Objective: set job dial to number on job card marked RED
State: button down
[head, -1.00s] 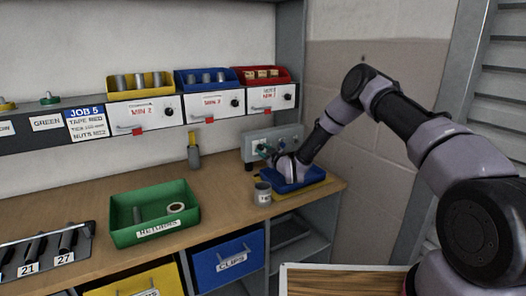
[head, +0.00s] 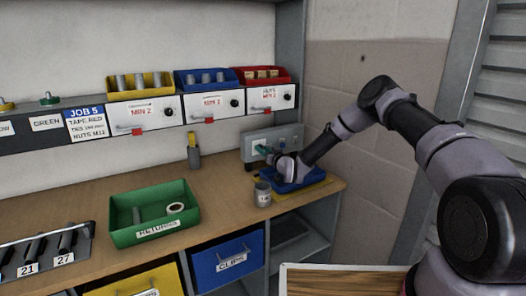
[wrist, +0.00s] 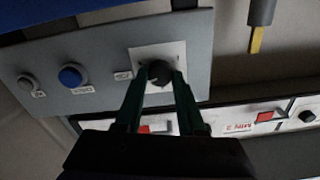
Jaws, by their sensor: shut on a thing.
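The job dial is a black knob (wrist: 159,73) on a white plate, on the grey control panel in the wrist view. My gripper (wrist: 160,78) has its two dark green fingers closed around the knob, one on each side. In the head view my gripper (head: 268,151) reaches the left part of the grey panel (head: 289,133); the knob is hidden there. The number the dial points to cannot be read. The job card (head: 86,123) on the shelf edge reads JOB 5, with TAPE RED and NUTS M12 among its lines.
A blue tray (head: 297,185) lies below the panel, under my wrist. A grey cup (head: 262,194) stands to its left. A green returns bin (head: 155,238) is on the bench.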

jog(key=shift+f, duration=0.15)
dwell(0.3)
jog(key=c, duration=0.5)
grip_release()
notch_tip(320, 180, up, 10)
